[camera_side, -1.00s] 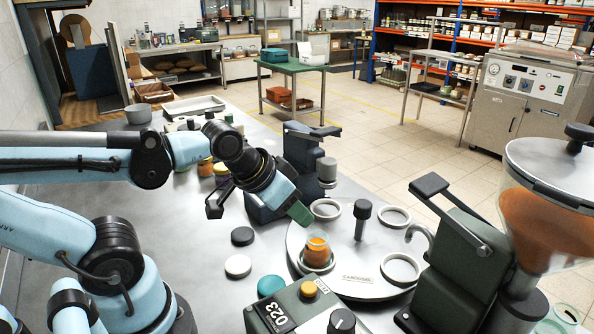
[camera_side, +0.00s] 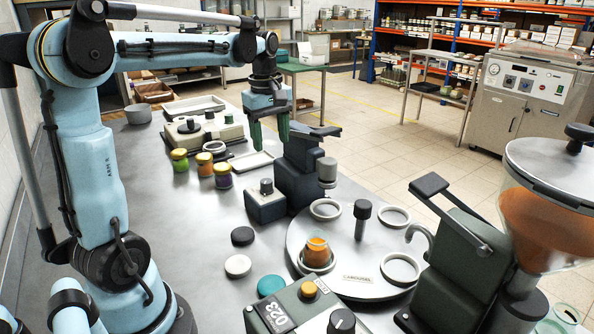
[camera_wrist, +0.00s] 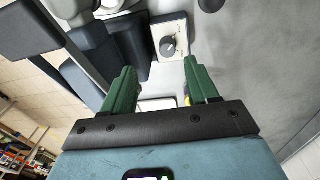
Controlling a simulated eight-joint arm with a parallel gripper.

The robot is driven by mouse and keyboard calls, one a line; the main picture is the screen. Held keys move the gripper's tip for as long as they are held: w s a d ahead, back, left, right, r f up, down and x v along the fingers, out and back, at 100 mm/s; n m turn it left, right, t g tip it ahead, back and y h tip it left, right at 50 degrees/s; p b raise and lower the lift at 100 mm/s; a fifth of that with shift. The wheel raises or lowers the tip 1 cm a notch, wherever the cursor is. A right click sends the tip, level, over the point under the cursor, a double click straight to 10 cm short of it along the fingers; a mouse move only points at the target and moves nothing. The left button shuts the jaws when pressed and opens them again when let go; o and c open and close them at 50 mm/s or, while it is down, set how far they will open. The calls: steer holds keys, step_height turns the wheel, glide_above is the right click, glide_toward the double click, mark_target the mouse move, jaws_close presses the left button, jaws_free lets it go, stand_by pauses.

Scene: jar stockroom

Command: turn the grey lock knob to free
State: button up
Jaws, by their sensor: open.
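The fingers also show in the wrist view (camera_wrist: 160,68).
Three small jars (camera_side: 205,164) stand to the left. Two loose lids, black (camera_side: 242,236) and white (camera_side: 238,265), lie in front of the knob box. A round carousel (camera_side: 345,270) with an orange-filled jar (camera_side: 317,252) is to the right. The press stands close beside the knob.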

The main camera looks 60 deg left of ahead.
mark_target(266, 181)
steer(key=a+f, duration=0.1)
steer(key=f, duration=0.3)
steer(key=a+f+n, duration=0.1)
steer(key=f, duration=0.3)
steer(key=a+f+n, duration=0.1)
steer(key=f, duration=0.3)
steer(key=shift+f+g, duration=0.15)
steer(key=shift+g, duration=0.25)
steer(key=shift+c, duration=0.2)
steer(key=c, duration=1)
